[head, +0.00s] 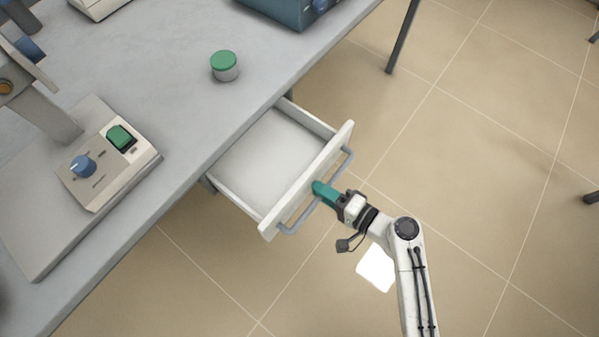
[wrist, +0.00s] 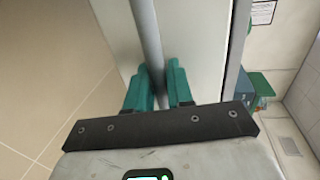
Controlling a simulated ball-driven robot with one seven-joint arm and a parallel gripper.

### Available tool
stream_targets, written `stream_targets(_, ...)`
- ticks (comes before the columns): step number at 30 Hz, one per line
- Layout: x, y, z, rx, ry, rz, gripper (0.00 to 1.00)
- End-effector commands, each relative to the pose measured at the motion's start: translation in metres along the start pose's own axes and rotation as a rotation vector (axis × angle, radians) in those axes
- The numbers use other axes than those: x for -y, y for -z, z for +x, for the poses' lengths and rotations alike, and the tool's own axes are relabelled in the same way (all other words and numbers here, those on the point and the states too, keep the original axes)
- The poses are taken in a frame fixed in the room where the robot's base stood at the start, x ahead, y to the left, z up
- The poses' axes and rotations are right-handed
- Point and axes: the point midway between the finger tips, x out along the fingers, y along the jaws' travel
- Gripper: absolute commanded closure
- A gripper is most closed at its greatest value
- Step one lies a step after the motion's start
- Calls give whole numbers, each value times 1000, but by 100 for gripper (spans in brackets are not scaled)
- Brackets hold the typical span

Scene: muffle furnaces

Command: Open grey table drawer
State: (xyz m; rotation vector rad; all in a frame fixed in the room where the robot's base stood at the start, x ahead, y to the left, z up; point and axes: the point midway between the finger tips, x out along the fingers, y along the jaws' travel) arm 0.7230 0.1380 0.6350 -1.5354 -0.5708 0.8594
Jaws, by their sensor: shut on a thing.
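The drawer (head: 272,158) of the grey table (head: 165,75) stands pulled out from under the tabletop, and its inside looks empty. Its pale front panel carries a grey bar handle (head: 298,215). My gripper (head: 322,192) has teal fingers and is shut on the handle near its middle. In the wrist view the handle (wrist: 147,35) runs between the two fingers (wrist: 160,85), with the drawer front (wrist: 195,45) behind it. The far ends of the drawer sides are hidden under the tabletop.
On the table are a green-lidded jar (head: 225,66), a device with a blue knob and green switch (head: 108,160), and a blue-grey box (head: 282,8) at the back. A dark table leg (head: 403,38) stands at the upper right. The tiled floor (head: 480,200) on the right is largely clear.

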Motion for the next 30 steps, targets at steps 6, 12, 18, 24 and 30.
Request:
stream_targets(6,-11,0,-48,-4,-3,3,100)
stream_targets(12,-15,0,-69,-2,-2,1,100)
stream_targets(18,-16,0,-74,0,-1,1,100)
stream_targets(24,-16,0,-74,0,-2,1,100)
stream_targets(30,-15,0,-73,0,-1,1,65)
